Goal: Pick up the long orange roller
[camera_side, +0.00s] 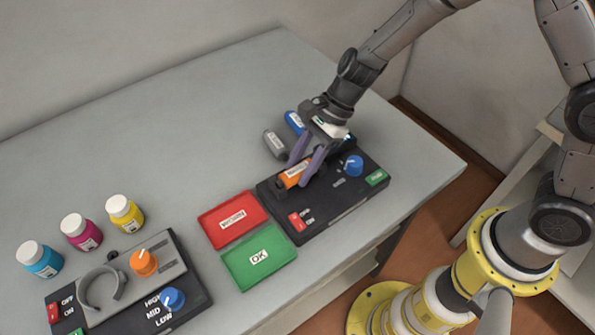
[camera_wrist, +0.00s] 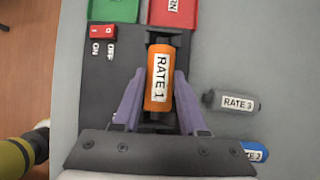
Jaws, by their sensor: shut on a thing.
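The orange roller (camera_side: 291,176) lies over the black device at the right of the table in the side view. In the wrist view the orange roller (camera_wrist: 160,76) carries a white label reading RATE 1. My gripper (camera_side: 306,160) reaches down over the device, its two purple fingers on either side of the roller. In the wrist view my gripper (camera_wrist: 160,85) is shut on the roller near its labelled middle. The roller sits at or just above its cradle on the device; I cannot tell whether it is lifted clear.
A grey roller (camera_wrist: 238,102) labelled RATE 3 and a blue roller (camera_wrist: 254,150) lie beside the device (camera_side: 335,205). Red (camera_side: 233,216) and green (camera_side: 259,256) trays stand left of it. A second device (camera_side: 130,290) and several bottles (camera_side: 125,213) stand farther left. The table's back is clear.

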